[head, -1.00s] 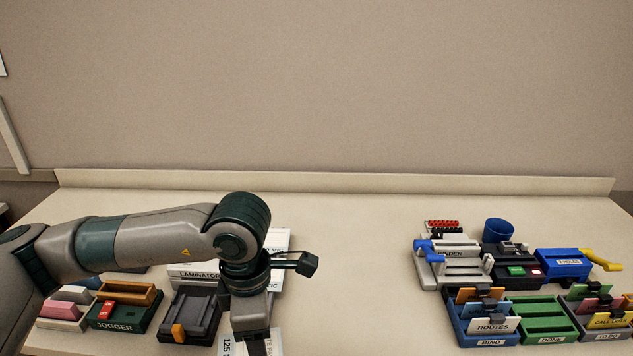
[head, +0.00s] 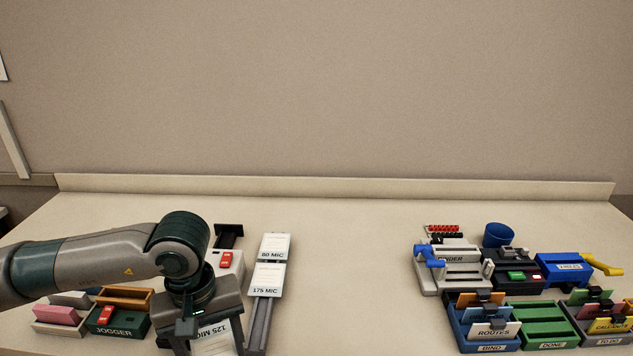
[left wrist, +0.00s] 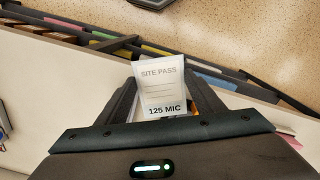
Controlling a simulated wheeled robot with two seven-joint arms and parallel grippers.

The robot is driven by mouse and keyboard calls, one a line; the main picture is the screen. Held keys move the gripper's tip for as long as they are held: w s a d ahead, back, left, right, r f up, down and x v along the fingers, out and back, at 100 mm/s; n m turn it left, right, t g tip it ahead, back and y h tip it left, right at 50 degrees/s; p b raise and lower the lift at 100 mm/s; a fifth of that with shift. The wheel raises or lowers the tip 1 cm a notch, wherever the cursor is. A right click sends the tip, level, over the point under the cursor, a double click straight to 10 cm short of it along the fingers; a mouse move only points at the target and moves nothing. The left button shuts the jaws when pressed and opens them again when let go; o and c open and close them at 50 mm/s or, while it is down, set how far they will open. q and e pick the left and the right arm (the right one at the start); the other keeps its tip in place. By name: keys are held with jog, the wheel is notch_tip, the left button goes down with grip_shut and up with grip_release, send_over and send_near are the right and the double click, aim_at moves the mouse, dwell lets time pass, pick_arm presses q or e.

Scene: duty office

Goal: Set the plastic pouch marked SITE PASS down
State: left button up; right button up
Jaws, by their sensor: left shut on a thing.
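The white plastic pouch shows in the left wrist view (left wrist: 160,85), marked SITE PASS at its upper end and 125 MIC at its lower end. My left gripper (left wrist: 160,100) is shut on it, with a dark finger on each side of its lower end. In the head view part of the pouch (head: 214,343) shows below my left wrist at the bottom edge, its 125 MIC mark upside down. My right gripper is not in view.
A rack (head: 261,325) with 80 MIC and 175 MIC pouches stands just right of my gripper. The laminator (head: 238,262) is partly hidden behind my arm. The jogger (head: 117,331) is at left. The binder (head: 455,270) and card trays (head: 543,325) are at right. The table's middle is clear.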

pick_arm(q)
jog(key=a+m, duration=0.1)
jog(key=m, duration=0.2)
jog(key=a+m, duration=0.1)
jog(key=shift+s+a+f+m, duration=0.1)
jog(key=shift+a+f+m, duration=0.2)
jog(key=shift+a, duration=0.05)
jog(key=shift+d, duration=0.1)
dwell(0.3)
